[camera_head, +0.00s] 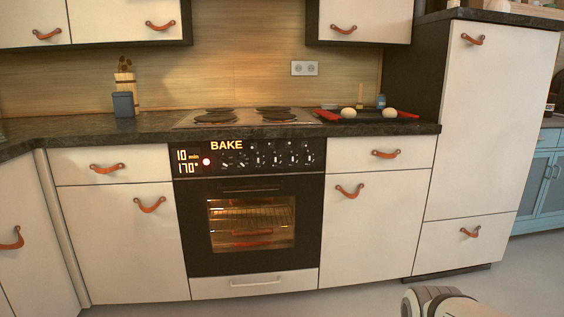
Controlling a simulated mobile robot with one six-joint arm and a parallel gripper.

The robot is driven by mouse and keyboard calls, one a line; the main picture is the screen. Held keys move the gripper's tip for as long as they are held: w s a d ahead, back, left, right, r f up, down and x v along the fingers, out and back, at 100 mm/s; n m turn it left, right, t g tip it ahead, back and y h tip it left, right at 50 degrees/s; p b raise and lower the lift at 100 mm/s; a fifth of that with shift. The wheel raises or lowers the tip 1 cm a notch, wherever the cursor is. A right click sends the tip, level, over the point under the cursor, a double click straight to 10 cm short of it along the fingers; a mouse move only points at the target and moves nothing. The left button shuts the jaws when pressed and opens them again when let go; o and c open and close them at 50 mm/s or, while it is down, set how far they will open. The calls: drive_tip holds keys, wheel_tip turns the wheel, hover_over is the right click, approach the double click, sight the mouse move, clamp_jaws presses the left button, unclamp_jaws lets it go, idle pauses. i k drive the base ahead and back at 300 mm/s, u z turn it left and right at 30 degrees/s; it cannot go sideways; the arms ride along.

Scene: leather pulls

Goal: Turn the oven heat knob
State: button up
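The black oven (190,225) is built into the lower cabinets, with its door shut and its window lit. Its control panel (250,170) runs across the top and carries a row of several small dark knobs (262,158) with white markings. Which one is the heat knob I cannot tell, and their settings are too small to read. My gripper is not in view. A light, rounded part of my arm shows at the bottom right, in front of and apart from the oven.
The dark worktop (75,136) carries a cooktop (245,117) above the oven and a tray with dough-like balls and red-handled items to its right. Leather pulls (350,191) stick out from the cabinet fronts beside the oven. The floor (350,303) in front looks clear.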

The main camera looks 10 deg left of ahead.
sight(241, 160)
drive_tip(key=i, duration=0.95)
drive_tip(key=u, duration=0.05)
